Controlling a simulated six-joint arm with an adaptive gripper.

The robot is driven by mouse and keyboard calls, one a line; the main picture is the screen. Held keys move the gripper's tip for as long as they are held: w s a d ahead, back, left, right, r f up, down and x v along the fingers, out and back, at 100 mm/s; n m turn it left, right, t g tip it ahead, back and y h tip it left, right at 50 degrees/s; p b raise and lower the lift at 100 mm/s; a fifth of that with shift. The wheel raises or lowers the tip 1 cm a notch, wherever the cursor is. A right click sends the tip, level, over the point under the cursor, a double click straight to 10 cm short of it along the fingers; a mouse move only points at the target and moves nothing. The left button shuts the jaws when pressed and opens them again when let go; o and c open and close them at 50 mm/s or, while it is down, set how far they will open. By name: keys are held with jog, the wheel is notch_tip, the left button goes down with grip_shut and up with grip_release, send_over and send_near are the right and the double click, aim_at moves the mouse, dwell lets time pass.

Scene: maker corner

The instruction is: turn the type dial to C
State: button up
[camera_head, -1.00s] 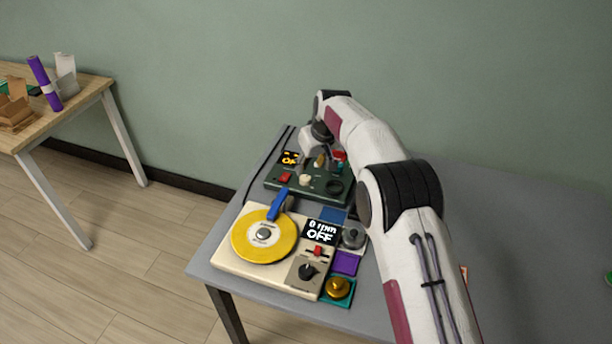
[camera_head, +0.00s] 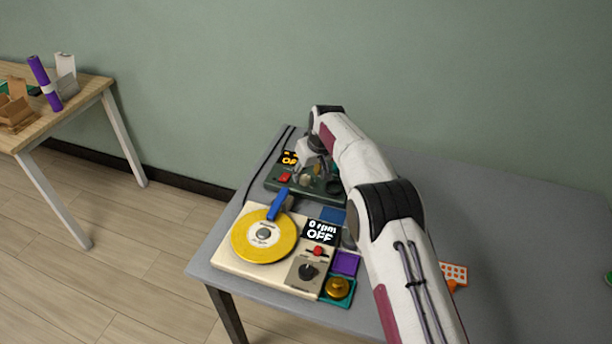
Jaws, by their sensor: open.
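A dark green box (camera_head: 284,193) with an orange-lit display (camera_head: 288,158) stands at the back of the grey table. The display reads something like "OF", partly hidden by my arm. The box carries a red switch (camera_head: 284,177), a cream knob (camera_head: 306,180) and a dark round part (camera_head: 333,187). I cannot read any dial lettering, so I cannot tell which knob is the type dial. My gripper (camera_head: 314,172) points down over the box, close to the cream knob. It is open; its fingers are small and partly hidden, and contact cannot be told.
A cream turntable unit (camera_head: 228,258) with a yellow disc (camera_head: 264,237), blue arm (camera_head: 277,205), "0 rpm OFF" display (camera_head: 320,232) and black knob (camera_head: 307,271) stands in front. A gold knob (camera_head: 338,288) and purple pad (camera_head: 345,263) lie beside it. The table's right side is mostly clear.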

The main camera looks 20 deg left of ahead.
aim_at(305, 180)
jog(key=shift+x, duration=1.25)
jog(key=c, duration=1.1)
